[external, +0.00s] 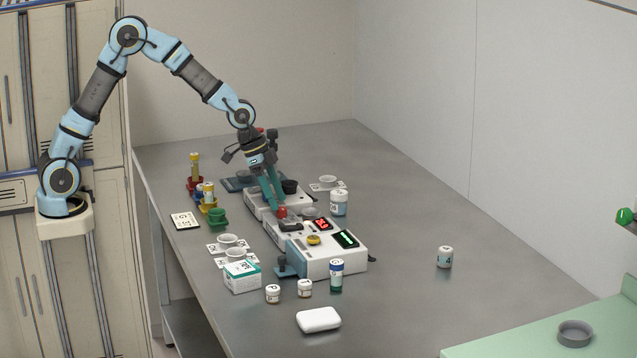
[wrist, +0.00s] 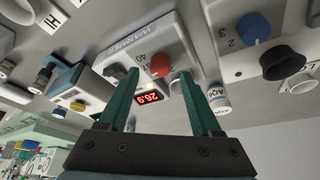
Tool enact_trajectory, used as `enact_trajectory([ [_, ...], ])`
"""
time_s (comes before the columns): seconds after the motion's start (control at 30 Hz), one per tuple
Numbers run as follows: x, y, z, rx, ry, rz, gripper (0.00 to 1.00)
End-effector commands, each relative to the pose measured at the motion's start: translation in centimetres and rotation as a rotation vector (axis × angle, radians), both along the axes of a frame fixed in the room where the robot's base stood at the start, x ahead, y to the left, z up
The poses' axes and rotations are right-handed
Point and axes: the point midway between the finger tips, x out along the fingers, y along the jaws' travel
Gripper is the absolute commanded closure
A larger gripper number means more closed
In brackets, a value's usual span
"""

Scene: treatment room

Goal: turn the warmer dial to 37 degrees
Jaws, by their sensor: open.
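The warmer (external: 297,232) is a white box in the middle row of devices on the table. It also shows in the wrist view, where its label reads WARMER (wrist: 128,38). Its red dial (wrist: 160,65) has scale numbers beside it, 40 among them; the dial's exact setting is unclear. The red dial also shows in the external view (external: 281,211). The warmer's display (wrist: 152,97) has red digits that look like 26.9. My gripper (wrist: 159,75) is open, pointing down, its teal fingers on either side of the dial in the picture. I cannot tell whether they touch it.
A device with a blue knob (wrist: 253,28) and a black round part (wrist: 283,64) stands beside the warmer. On the other side is a box with a green display (external: 345,239) and yellow knob (external: 313,240). Bottles and cups crowd around; the table's right side is mostly clear.

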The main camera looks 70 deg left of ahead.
Motion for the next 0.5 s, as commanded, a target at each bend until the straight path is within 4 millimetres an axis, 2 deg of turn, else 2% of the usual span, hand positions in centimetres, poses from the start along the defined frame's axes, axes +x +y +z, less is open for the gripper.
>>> enact_trajectory([
  [0.1, -0.7, 0.6, 2.3, 0.001, -0.005, 0.002, 0.34],
  [0.3, -1.9, 1.4, 5.7, 0.001, -0.003, 0.0, 0.34],
  [0.5, -2.6, 1.8, 7.5, 0.002, 0.0, -0.001, 0.34],
])
